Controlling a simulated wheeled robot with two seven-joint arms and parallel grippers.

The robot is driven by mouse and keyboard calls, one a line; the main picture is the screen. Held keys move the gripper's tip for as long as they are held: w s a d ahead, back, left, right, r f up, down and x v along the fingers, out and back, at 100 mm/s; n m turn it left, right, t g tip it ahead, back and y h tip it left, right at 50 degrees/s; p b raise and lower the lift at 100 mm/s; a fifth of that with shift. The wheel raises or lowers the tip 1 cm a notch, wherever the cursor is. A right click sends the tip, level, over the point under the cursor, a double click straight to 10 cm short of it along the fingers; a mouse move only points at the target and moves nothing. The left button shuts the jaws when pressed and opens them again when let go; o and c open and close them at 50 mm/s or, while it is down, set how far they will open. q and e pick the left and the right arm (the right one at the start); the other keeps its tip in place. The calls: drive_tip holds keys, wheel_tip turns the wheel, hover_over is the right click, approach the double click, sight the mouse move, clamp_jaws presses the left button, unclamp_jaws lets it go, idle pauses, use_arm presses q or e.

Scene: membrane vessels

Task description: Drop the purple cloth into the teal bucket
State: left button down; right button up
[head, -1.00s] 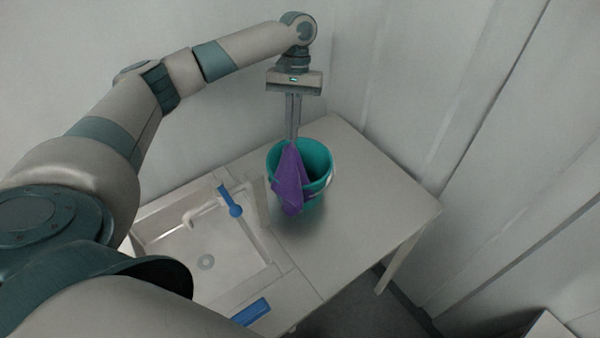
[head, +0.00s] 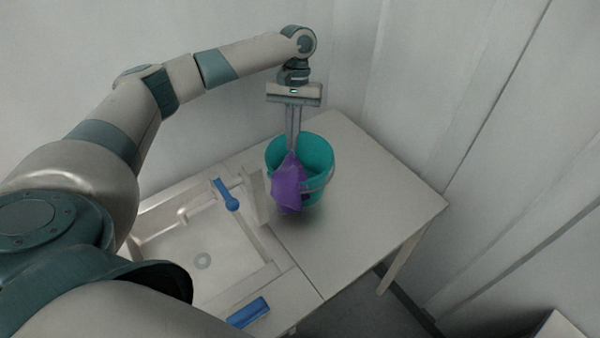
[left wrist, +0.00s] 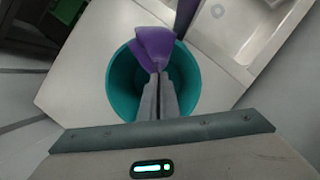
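The purple cloth (head: 289,186) hangs over the near side of the teal bucket (head: 318,151), covering part of its rim and outer wall. My left gripper (head: 292,150) points down over the bucket's opening, with its fingertips at the cloth's top. In the left wrist view the narrow fingers (left wrist: 158,90) are close together and pinch the cloth (left wrist: 154,46), which lies across the rim of the bucket (left wrist: 124,85). The bucket stands upright and its visible inside is empty. My right gripper is not in view.
The bucket stands on a pale table (head: 375,190). A blue object (head: 249,312) lies at the front edge. Walls stand behind and at right; the table right of the bucket is clear.

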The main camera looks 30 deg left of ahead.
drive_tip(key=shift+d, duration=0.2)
use_arm(q)
drive_tip(key=c, duration=1.9)
unclamp_jaws()
drive_tip(key=shift+c, duration=0.2)
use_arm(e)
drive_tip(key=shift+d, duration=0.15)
use_arm(q)
drive_tip(key=o, duration=0.6)
drive_tip(key=shift+o, duration=0.6)
drive_tip(key=o, duration=0.6)
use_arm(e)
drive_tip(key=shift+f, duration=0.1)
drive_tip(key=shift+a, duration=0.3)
